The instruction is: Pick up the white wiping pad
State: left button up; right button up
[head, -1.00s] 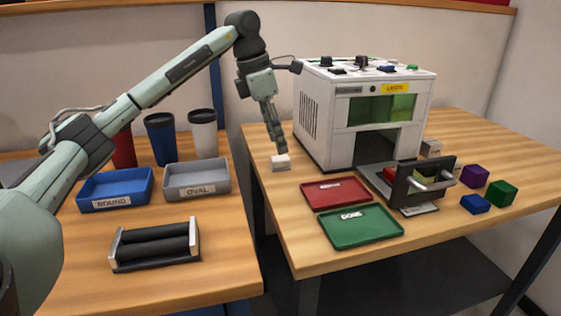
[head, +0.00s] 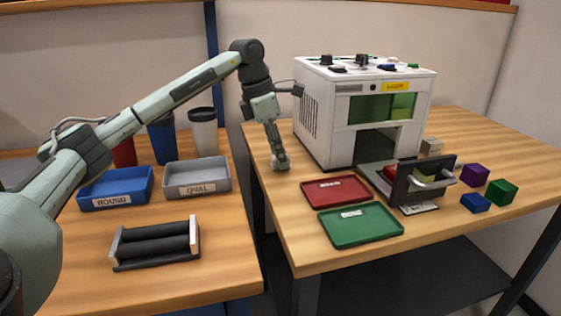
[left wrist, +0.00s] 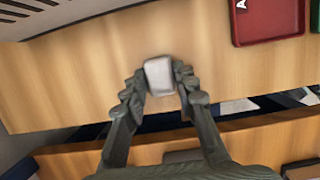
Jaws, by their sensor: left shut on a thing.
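The white wiping pad (left wrist: 159,76) is a small white block on the right-hand wooden table, left of the laser machine. In the left wrist view it sits between my left gripper's two fingers (left wrist: 160,84), which touch its sides. In the head view the left gripper (head: 280,163) reaches down to the table, and its fingers hide most of the pad (head: 277,160). The gripper is shut on the pad, at table height. I cannot tell whether the pad is clear of the table. My right gripper is not in view.
The white laser machine (head: 313,120) stands close to the right of the gripper, its front door (head: 408,190) folded out. A red tray (head: 337,192) and a green tray (head: 362,224) lie in front. A gap separates this table from the left table with its blue (head: 115,203) and grey bins (head: 197,192).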

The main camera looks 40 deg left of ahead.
pick_arm(q)
jog(key=shift+r, duration=0.1)
jog(key=shift+r, duration=0.6)
notch_tip(320, 180, up, 3)
jog(key=shift+f, duration=0.1)
jog(key=s, duration=0.1)
jog(key=s+a+r, duration=0.1)
jog(key=s+r, duration=0.1)
jog(key=shift+s+a, duration=0.15)
jog(key=shift+a, duration=0.15)
jog(key=s+a+r, duration=0.3)
jog(key=s+r, duration=0.2)
jog(key=s, duration=0.2)
jog(key=shift+s+b, duration=0.2)
jog(key=shift+b, duration=0.25)
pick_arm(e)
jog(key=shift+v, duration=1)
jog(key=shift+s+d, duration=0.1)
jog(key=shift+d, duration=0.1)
